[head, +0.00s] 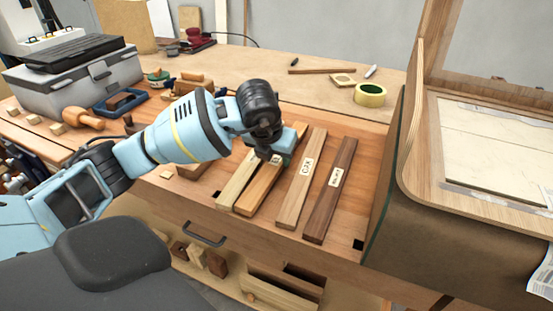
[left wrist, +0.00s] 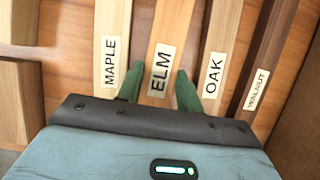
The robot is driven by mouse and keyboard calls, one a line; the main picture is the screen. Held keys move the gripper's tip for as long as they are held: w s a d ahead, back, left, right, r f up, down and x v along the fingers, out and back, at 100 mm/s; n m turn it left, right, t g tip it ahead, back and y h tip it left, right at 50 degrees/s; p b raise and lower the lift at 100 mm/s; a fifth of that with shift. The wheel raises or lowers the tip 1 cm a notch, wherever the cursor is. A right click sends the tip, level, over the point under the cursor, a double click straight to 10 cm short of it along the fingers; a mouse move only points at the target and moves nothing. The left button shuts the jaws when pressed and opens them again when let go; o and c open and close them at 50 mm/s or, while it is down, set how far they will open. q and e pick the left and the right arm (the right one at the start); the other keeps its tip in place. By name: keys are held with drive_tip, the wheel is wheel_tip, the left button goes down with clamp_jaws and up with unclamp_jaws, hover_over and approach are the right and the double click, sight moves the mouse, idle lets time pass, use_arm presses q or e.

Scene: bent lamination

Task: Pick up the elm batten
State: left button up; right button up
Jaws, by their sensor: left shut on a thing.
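Four battens lie side by side on the wooden bench. The labels in the left wrist view read maple (left wrist: 112,50), elm (left wrist: 167,35), oak (left wrist: 219,45) and walnut (left wrist: 268,55). My left gripper (left wrist: 159,92) has its green fingers on either side of the elm batten, beside its label, and is shut on it. In the head view the left gripper (head: 283,150) covers the far part of the elm batten (head: 260,190). Whether the batten is clear of the bench I cannot tell. My right gripper is not in view.
The maple batten (head: 232,186) is close on the left, the oak (head: 293,200) and walnut (head: 323,211) on the right. A large wooden-framed press (head: 408,190) stands at the right. A grey toolbox (head: 80,85) and yellow tape (head: 370,95) are farther back.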

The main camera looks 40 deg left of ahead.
use_arm(q)
wheel_tip(320, 180, up, 2)
drive_tip(key=shift+r, duration=0.25)
drive_tip(key=s+d, duration=0.3)
drive_tip(key=s, duration=0.1)
drive_tip(key=s+d+r, duration=0.1)
drive_tip(key=s+d, duration=0.6)
drive_tip(key=s, duration=0.1)
drive_tip(key=shift+d+r+b, duration=0.25)
drive_tip(key=shift+d+b, duration=0.05)
drive_tip(key=shift+b, duration=0.05)
